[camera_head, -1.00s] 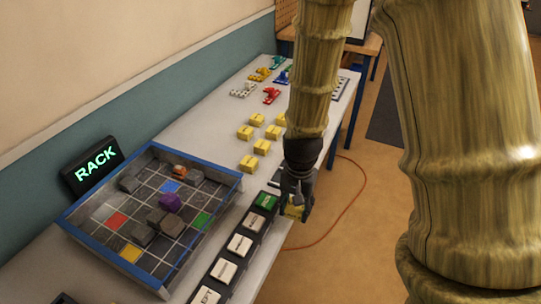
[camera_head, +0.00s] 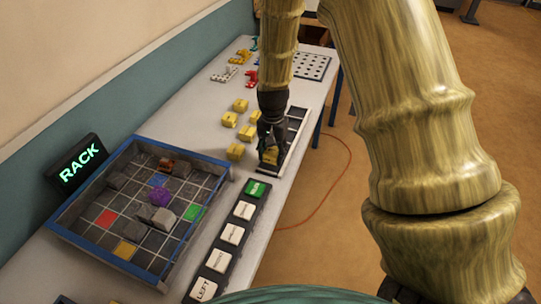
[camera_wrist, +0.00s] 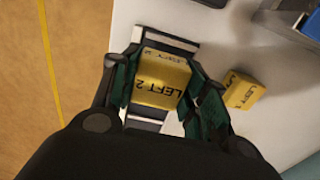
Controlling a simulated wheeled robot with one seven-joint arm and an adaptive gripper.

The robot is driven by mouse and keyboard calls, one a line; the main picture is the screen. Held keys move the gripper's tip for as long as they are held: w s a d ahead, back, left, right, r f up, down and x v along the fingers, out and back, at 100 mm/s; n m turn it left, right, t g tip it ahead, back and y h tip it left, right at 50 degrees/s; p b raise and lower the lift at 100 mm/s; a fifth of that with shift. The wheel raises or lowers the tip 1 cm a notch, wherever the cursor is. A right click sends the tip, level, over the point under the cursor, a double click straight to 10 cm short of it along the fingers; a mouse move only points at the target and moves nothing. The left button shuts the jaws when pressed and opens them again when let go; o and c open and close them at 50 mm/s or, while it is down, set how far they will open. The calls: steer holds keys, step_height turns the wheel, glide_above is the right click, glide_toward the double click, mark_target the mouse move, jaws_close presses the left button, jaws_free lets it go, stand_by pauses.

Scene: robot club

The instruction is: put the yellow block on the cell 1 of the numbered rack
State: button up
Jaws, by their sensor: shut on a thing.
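My gripper (camera_head: 269,150) is shut on a yellow block (camera_wrist: 160,80), whose face reads "LEFT 2" in the wrist view. In the head view the held block (camera_head: 270,156) shows between the fingers. The gripper points down over the near end of a long, narrow rack (camera_head: 297,113) with dark cells and a pale border. Part of the rack (camera_wrist: 172,38) shows past the block in the wrist view. The block and fingers hide the cells beneath. I cannot tell whether the block touches the rack, and no cell number is readable.
Several loose yellow blocks (camera_head: 229,119) lie just left of the rack; one (camera_wrist: 243,91) is close to the fingers. A blue-rimmed grid tray (camera_head: 90,249) holds grey and purple pieces. A row of labelled keys (camera_head: 231,234) lies nearer me. A "RACK" sign (camera_head: 77,164) stands behind the tray.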

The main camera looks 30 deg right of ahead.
mark_target(272, 158)
steer(key=shift+w+d, duration=0.15)
steer(key=shift+w, duration=0.4)
steer(key=shift+f+p, duration=0.55)
steer(key=shift+f, duration=1.25)
steer(key=shift+f, duration=0.1)
steer(key=o, duration=1)
steer(key=shift+o, duration=0.2)
steer(key=shift+r+b, duration=1.05)
steer(key=shift+r, duration=5.1)
